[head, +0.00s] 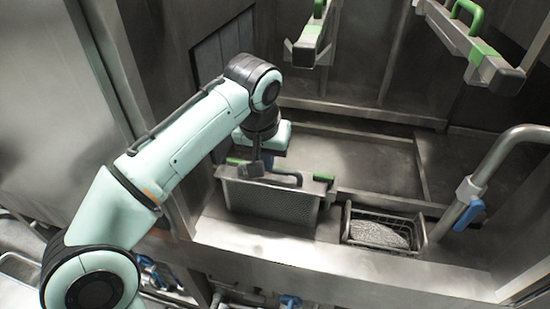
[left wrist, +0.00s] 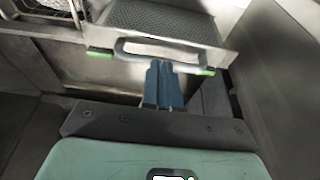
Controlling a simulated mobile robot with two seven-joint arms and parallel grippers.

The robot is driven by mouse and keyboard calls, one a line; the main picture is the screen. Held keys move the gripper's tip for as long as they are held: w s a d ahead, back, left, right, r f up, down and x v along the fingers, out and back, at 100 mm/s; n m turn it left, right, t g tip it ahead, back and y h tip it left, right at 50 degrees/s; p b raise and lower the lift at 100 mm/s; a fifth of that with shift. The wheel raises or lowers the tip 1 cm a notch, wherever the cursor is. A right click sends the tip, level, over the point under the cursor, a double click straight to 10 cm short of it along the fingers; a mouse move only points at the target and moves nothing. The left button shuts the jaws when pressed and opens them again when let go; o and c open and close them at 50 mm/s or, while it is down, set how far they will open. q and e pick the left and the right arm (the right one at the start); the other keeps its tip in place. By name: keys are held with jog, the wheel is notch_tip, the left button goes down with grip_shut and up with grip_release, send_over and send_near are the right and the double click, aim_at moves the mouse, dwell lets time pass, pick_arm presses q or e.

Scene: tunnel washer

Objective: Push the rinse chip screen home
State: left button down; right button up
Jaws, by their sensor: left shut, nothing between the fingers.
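The rinse chip screen (head: 268,205) is a grey perforated metal box with a bar handle between green ends. It sits in a slot at the front ledge of the steel basin. In the left wrist view its perforated face (left wrist: 160,22) and handle (left wrist: 160,49) show at the top. My left gripper (left wrist: 161,66) is shut and empty, its blue fingertips at the handle's edge; I cannot tell whether they touch. In the head view the left gripper (head: 268,162) is just behind the screen's top edge, partly hidden by my wrist. My right gripper is not in view.
A wire basket (head: 382,230) with grey mesh-like contents sits right of the screen. A bent steel pipe (head: 485,175) with a blue valve handle stands further right. Green-handled bars (head: 308,42) hang above the basin. A steel wall rises close on the left.

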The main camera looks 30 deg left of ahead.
aim_at(271, 222)
pick_arm(q)
jog(key=x, duration=0.3)
jog(key=b+x, duration=0.1)
jog(key=x, duration=0.3)
jog(key=shift+s+f+b, duration=0.15)
jog(key=shift+f+b, duration=0.1)
jog(key=shift+b, duration=0.05)
jog(key=shift+w+f, duration=0.25)
jog(key=shift+f, duration=0.3)
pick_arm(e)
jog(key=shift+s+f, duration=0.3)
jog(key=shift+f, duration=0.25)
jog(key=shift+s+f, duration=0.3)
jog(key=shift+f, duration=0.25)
pick_arm(q)
jog(key=shift+f, duration=0.1)
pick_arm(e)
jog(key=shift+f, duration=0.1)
